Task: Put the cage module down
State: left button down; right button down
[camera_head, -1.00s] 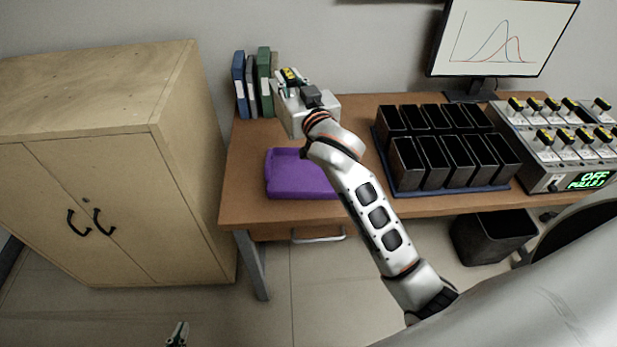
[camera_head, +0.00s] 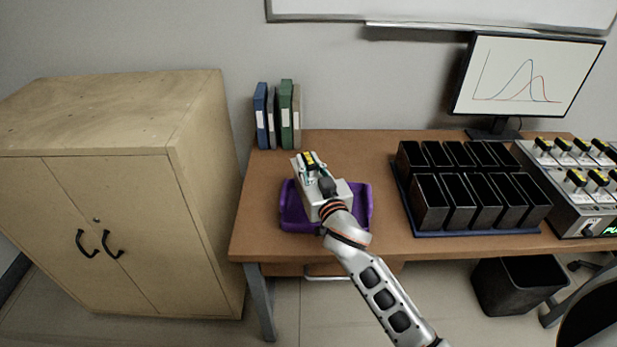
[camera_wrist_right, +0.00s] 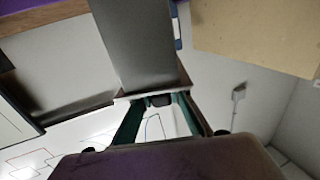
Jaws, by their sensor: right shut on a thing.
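The cage module (camera_head: 309,203), a light grey box with a black and yellow handle on top, is over the purple tray (camera_head: 367,208) near the front left of the table in the head view. My right gripper (camera_head: 311,172) is shut on the module's handle, with its arm reaching in from the lower right. I cannot tell whether the module touches the tray floor. In the right wrist view the green fingers (camera_wrist_right: 160,101) are close to a grey panel, seen at a steep tilt. My left gripper is not in view.
Several binders (camera_head: 284,115) stand behind the tray. Black bins (camera_head: 482,203) on a blue base stand to its right, then a console (camera_head: 570,185) with similar yellow-topped handles. A monitor (camera_head: 528,72) is at the back. A wooden cabinet (camera_head: 130,215) stands left. Bare table lies around the tray.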

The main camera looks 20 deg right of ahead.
aim_at(309, 175)
jog(key=shift+f+b, duration=0.65)
jog(key=shift+f, duration=1.25)
jog(key=shift+f, duration=0.3)
jog(key=c, duration=1.9)
grip_release()
jog(key=shift+r, duration=0.45)
jog(key=s, duration=1.2)
jog(key=shift+d+f, duration=0.15)
